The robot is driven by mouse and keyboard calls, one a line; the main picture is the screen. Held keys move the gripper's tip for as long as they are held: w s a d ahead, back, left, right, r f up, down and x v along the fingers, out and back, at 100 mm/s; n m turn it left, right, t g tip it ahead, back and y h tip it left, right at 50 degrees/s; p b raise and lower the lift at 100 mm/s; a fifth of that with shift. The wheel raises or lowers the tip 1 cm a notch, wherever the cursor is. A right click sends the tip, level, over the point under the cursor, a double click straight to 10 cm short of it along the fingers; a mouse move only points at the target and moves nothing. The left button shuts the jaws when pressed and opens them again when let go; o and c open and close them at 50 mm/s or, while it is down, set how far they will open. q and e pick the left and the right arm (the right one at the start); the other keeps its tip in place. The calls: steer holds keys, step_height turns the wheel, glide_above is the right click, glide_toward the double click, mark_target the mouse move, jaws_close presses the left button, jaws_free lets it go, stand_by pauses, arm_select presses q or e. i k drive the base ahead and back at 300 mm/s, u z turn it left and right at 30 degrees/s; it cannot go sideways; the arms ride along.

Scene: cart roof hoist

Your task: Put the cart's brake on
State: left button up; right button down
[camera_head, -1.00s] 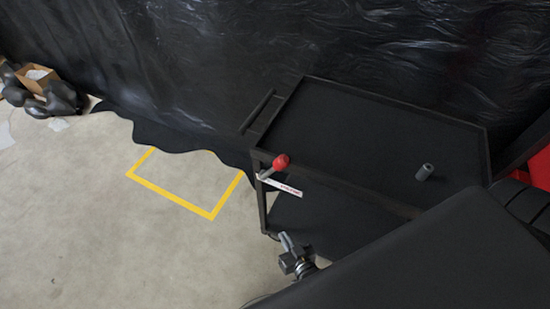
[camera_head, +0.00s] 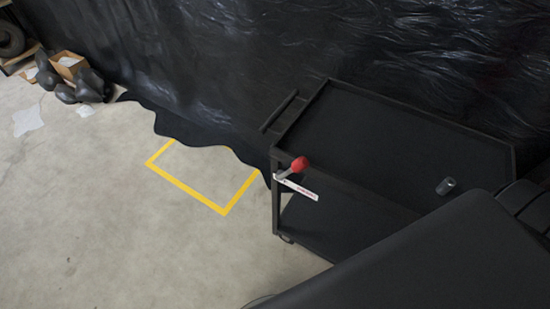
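The black two-shelf cart (camera_head: 385,140) stands at centre right against the black sheeting. Its push handle (camera_head: 278,111) is at the left end of the top shelf. A short grey brake lever with a red knob (camera_head: 300,164) sticks out from the cart's near left corner post. A white label plate with red lettering (camera_head: 297,187) sits just below the lever; I cannot read it. Neither of my grippers shows in the head view. Nothing is seen touching the lever.
A small dark grey cylinder (camera_head: 446,186) is on the top shelf. A yellow floor outline (camera_head: 188,187) lies left of the cart, partly under black sheeting (camera_head: 210,70). Boxes and dark rounded objects (camera_head: 80,84) are at far left. A large dark surface covers the lower right.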

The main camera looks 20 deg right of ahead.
mark_target(301, 164)
steer(key=u, duration=2)
steer(key=i, duration=1.85)
steer(key=z, duration=3.2)
